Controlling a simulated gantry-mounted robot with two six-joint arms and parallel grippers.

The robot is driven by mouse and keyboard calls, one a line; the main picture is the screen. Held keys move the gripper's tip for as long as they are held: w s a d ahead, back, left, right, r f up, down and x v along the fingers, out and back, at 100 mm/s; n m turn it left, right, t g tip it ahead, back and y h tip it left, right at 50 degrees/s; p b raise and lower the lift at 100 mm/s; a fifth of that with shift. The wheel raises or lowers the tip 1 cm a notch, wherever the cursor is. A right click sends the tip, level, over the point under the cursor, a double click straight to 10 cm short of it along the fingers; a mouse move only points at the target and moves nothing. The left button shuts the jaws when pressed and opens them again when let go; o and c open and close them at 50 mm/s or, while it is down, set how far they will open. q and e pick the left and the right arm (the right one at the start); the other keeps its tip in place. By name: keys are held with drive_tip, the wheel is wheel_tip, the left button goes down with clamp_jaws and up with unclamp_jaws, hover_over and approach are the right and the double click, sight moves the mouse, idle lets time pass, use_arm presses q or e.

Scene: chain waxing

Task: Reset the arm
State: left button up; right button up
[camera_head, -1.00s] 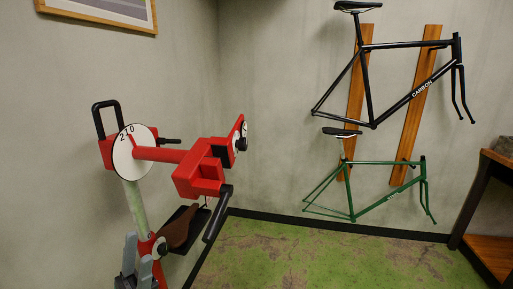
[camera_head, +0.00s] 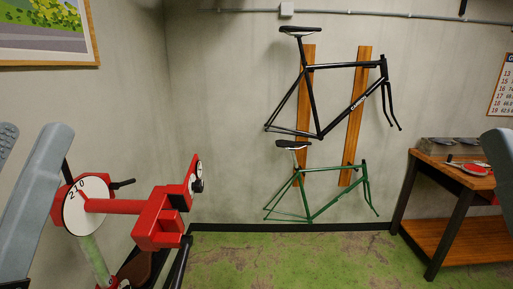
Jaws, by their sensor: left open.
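My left gripper (camera_head: 34,138) is raised at the left edge of the head view. Its two grey fingers stand apart with nothing between them. It shows in front of the wall, to the left of the red bike stand (camera_head: 158,216) with its white dial (camera_head: 88,196). The near finger overlaps the dial side of the stand in the picture; I cannot tell how far apart they are. A grey finger of my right gripper (camera_head: 500,165) shows at the right edge, in front of the workbench's right side. The rest of it is out of the picture.
A black bike frame (camera_head: 350,110) and a green one (camera_head: 325,207) hang on wooden boards on the back wall. A wooden workbench (camera_head: 472,242) at the right holds a grey box (camera_head: 442,146) and a red-rimmed round item (camera_head: 466,169). The green floor (camera_head: 290,262) is clear in the middle.

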wheel_tip(320, 180, up, 34)
drive_tip(key=p, duration=3.1)
drive_tip(key=shift+r, duration=0.25)
